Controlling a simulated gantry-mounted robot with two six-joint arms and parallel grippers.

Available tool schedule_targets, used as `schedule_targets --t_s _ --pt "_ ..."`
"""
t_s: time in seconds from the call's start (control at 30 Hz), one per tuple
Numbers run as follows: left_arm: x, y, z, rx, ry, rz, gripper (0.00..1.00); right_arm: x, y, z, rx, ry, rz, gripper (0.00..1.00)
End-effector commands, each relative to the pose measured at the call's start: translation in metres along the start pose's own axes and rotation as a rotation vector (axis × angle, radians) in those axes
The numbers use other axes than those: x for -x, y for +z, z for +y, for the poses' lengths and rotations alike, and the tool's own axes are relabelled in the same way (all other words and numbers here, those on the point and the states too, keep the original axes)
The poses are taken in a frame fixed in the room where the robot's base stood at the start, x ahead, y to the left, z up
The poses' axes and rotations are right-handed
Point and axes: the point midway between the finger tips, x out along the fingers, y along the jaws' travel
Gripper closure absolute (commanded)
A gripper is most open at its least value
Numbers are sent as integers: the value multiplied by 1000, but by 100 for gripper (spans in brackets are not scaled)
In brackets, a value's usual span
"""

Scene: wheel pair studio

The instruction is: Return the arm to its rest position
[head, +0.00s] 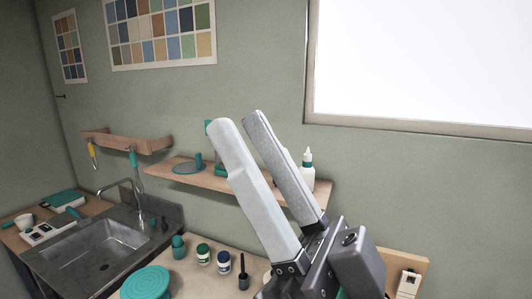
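My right gripper (238,121) is large in the middle of the head view, raised in front of the wall shelf and pointing up and to the left. Its two long pale fingers stand apart with nothing held between them. Its dark body (335,262) is at the lower right and hides part of the worktop and the shelf. My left gripper is not in view.
A wooden wall shelf (172,172) holds a white bottle (307,171) and teal items behind my fingers. Below are small jars (203,253), a teal disc (146,283) and a metal sink (90,252) with a tap.

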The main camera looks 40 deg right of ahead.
Motion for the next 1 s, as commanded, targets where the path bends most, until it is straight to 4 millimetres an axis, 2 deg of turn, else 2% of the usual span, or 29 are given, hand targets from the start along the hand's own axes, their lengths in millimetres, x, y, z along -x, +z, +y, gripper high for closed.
schedule_targets --t_s 0.1,0.2,1.0 --pt "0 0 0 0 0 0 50 2 8 22 181 103 -95 63" --pt "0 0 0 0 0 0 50 4 11 30 223 133 -124 63" --pt "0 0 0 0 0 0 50 4 12 30 220 132 -125 63"
